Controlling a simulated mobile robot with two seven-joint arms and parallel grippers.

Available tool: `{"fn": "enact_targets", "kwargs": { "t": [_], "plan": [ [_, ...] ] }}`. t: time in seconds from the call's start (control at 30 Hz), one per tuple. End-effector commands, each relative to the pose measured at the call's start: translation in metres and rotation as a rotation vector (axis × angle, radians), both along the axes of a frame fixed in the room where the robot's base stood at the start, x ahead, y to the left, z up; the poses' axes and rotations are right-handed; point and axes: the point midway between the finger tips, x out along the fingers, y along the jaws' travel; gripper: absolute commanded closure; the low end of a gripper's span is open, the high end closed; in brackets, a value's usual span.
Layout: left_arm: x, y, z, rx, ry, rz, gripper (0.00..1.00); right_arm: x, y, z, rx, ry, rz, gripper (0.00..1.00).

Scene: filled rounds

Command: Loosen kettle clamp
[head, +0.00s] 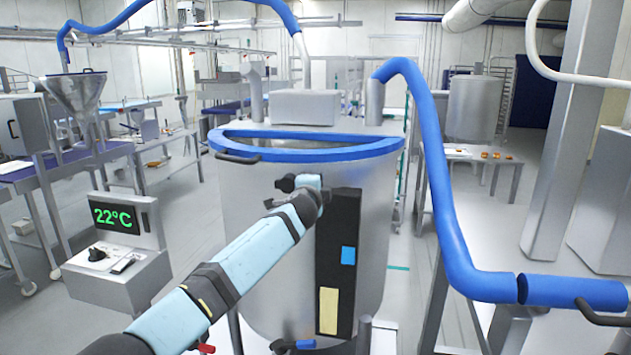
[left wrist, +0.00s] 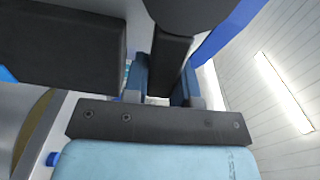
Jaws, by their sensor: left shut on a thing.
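The kettle (head: 265,235) is a large steel vessel with a blue rim, standing upright at the centre of the head view. My left arm reaches up from the lower left to its front. My left gripper (head: 308,182) is near the top of a black panel, beside a small dark knob-like part (head: 284,184). In the left wrist view, the gripper's fingers (left wrist: 165,85) are shut on a black handle (left wrist: 170,60), with one finger on each side. I cannot tell clearly whether this handle is the clamp. My right gripper is not in view.
The black panel (head: 338,230) carries blue and yellow patches. A dark handle (head: 237,158) sits at the kettle's rim. A blue pipe (head: 440,190) runs down on the right. A control box (head: 118,265) reading 22°C stands left. Open floor lies between tables.

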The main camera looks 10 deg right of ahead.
Motion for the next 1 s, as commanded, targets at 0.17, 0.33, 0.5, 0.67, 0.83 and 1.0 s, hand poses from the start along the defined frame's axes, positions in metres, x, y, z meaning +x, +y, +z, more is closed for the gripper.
{"fn": "enact_targets", "kwargs": {
  "t": [0.17,0.33,0.5,0.67,0.83,1.0],
  "plan": [
    [-0.0001,-0.0003,-0.0033,0.056,-0.025,-0.002,1.0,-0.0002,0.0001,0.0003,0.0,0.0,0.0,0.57],
    [0.0,-0.0002,-0.0048,0.08,-0.037,-0.001,1.0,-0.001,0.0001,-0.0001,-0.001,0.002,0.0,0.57],
    [0.0001,0.0,-0.0053,0.088,-0.04,-0.001,1.0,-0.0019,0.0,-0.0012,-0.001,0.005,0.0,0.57],
    [0.0002,0.0001,-0.0053,0.088,-0.04,-0.001,1.0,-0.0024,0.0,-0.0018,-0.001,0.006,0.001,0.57],
    [0.0002,0.0003,-0.0055,0.088,-0.039,0.0,0.56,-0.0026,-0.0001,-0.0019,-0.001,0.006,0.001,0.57],
    [0.0001,0.0003,-0.0059,0.086,-0.038,0.0,0.49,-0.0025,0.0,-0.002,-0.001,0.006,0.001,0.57]
  ]
}}
